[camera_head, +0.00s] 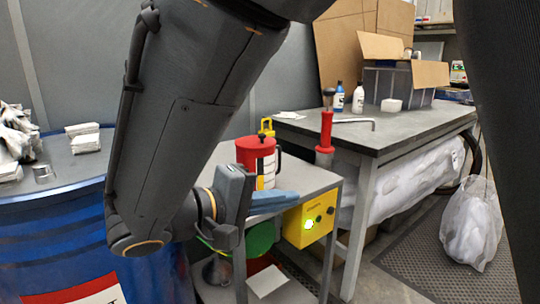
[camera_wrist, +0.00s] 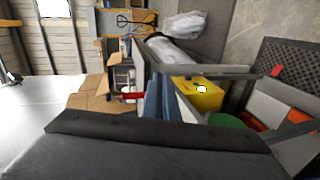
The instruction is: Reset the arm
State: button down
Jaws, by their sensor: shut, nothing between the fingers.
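My arm reaches down from the top of the head view, with its elbow bend low at the left. My gripper (camera_head: 234,205) is at the end of it, in front of the small grey cart (camera_head: 318,183). It is shut and empty. In the wrist view a dark part of my gripper (camera_wrist: 155,132) spans the lower picture. Part of the cart's left side is hidden behind my arm.
A red-lidded pot (camera_head: 257,158) stands on the cart. A blue drum (camera_head: 60,240) is left, a workbench (camera_head: 400,131) behind right. A white bag (camera_head: 471,222) sits on the floor.

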jog(key=s+d+f+m+g+y, duration=0.1)
jog(key=s+d+f+g, duration=0.35)
jog(key=d, duration=0.35)
jog(key=s+f+m+g+y, duration=0.3)
jog(key=s+f+g+y, duration=0.35)
jog(key=y, duration=0.55)
jog(key=s+d+r+m+t+h+p, duration=0.1)
jog(key=d+r+p, duration=0.6)
jog(key=p, duration=0.8)
jog(key=shift+d+r+m+t, duration=0.25)
jog(key=shift+d+m+t, duration=0.05)
jog(key=shift+d+m, duration=0.55)
